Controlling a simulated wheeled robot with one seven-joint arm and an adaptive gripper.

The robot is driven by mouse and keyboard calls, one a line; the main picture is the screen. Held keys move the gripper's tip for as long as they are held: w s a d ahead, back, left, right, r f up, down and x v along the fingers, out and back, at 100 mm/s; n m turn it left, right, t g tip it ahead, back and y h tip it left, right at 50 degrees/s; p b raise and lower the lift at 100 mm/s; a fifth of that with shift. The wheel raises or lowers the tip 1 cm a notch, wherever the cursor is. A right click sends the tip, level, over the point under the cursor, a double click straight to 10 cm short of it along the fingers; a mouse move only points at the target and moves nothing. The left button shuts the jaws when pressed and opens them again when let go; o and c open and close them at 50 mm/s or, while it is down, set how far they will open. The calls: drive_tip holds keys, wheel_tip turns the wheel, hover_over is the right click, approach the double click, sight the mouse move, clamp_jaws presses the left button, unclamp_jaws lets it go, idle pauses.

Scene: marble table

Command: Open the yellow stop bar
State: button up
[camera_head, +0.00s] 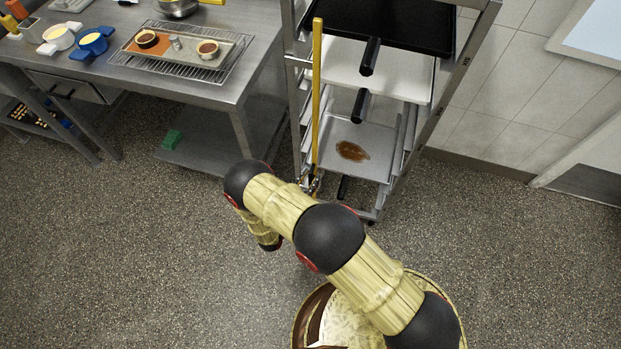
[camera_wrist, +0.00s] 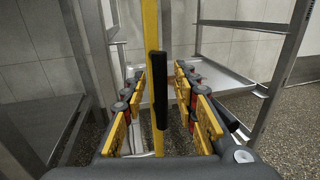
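The yellow stop bar (camera_head: 317,95) is a long upright bar at the front left of the metal rack (camera_head: 292,75). In the wrist view the bar (camera_wrist: 151,30) runs down the middle, with a black cylindrical grip (camera_wrist: 158,90) in front of or on it. My gripper (camera_head: 312,184) is low at the bar's bottom end, partly hidden by my arm. In the wrist view my gripper (camera_wrist: 160,84) is open, its yellow-padded fingers standing left and right of the bar and black grip, with gaps on both sides. I see no clear contact.
The rack holds a black tray (camera_head: 415,22), a white tray (camera_head: 398,72) and a lower tray (camera_head: 375,135) with a brown spill (camera_head: 352,151). Black grips (camera_head: 370,57) stick out in front. A steel table (camera_head: 225,70) stands left. Speckled floor in front is clear.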

drive_tip(key=shift+w+d, duration=0.2)
drive_tip(key=shift+w, duration=0.1)
drive_tip(key=shift+c, duration=0.2)
clamp_jaws()
idle(0.6)
